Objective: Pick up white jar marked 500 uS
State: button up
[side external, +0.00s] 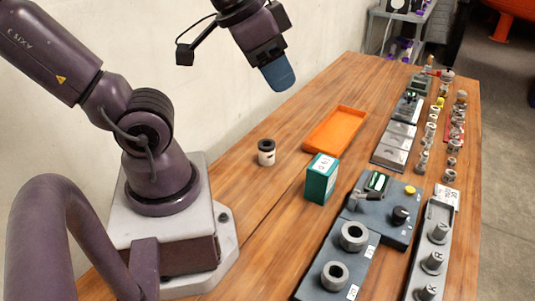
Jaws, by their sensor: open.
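A small white jar (266,153) with a black top stands upright on the wooden table, to the right of my base. A dark mark shows on its side, but the writing is too small to read. My gripper (279,76), with a blue end, hangs well above the table, up and behind the jar in the picture. It is apart from everything and holds nothing that I can see. Its fingers are hard to make out separately at this angle.
A green and white box (321,178) stands right of the jar. An orange tray (335,130) lies behind it. A grey-blue fixture (336,270) with rings, a panel with knobs (385,208) and several metal fittings (430,133) fill the right side. Table around the jar is clear.

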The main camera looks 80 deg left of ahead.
jog(key=shift+o, duration=0.2)
jog(key=o, duration=0.6)
